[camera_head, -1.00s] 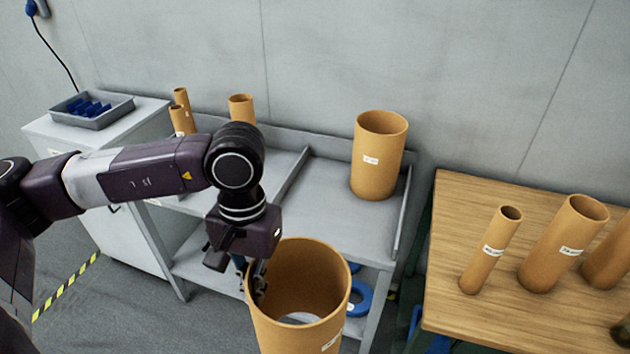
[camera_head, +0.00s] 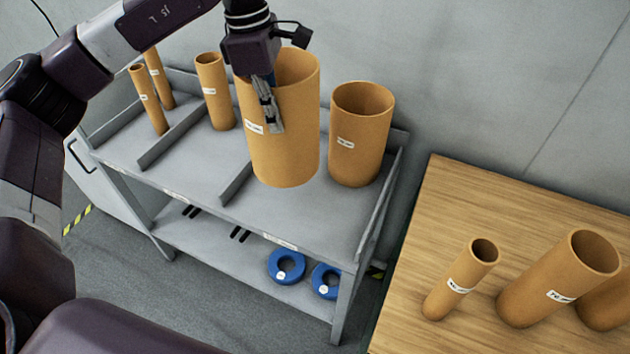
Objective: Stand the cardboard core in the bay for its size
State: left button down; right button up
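My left gripper (camera_head: 268,106) is shut on the near-left wall of a large, wide cardboard core (camera_head: 290,150), one finger outside beside its label. The core is roughly upright over the right bay of the grey shelf (camera_head: 328,222); whether its bottom touches the shelf I cannot tell. Another wide core (camera_head: 360,135) stands in that bay, just to its right. A medium core (camera_head: 215,92) stands in the middle bay. Two thin cores, one of them at the front (camera_head: 148,100), stand in the left bay. My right gripper is not in view.
Low dividers (camera_head: 172,137) separate the bays. A wooden table (camera_head: 410,255) at the right holds a thin core (camera_head: 461,279), a medium core (camera_head: 558,278) and another core cut by the frame edge. Blue rings (camera_head: 286,265) lie on the lower shelf.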

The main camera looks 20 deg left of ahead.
pick_arm(q)
jog(key=w+a+r+n, duration=0.1)
jog(key=w+r+n, duration=0.3)
jog(key=n, duration=0.3)
notch_tip(320, 180, down, 20)
jog(key=p, duration=0.5)
jog(key=shift+a+t+y+p, duration=0.15)
jog(key=shift+t+y+p, duration=0.15)
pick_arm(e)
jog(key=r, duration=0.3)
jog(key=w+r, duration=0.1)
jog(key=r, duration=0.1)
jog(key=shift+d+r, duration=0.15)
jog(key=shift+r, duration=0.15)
pick_arm(q)
jog(key=shift+s, duration=0.1)
jog(key=shift+f, duration=0.1)
jog(key=c, duration=2.6)
grip_release()
jog(key=o, duration=0.4)
jog(key=shift+o, duration=0.2)
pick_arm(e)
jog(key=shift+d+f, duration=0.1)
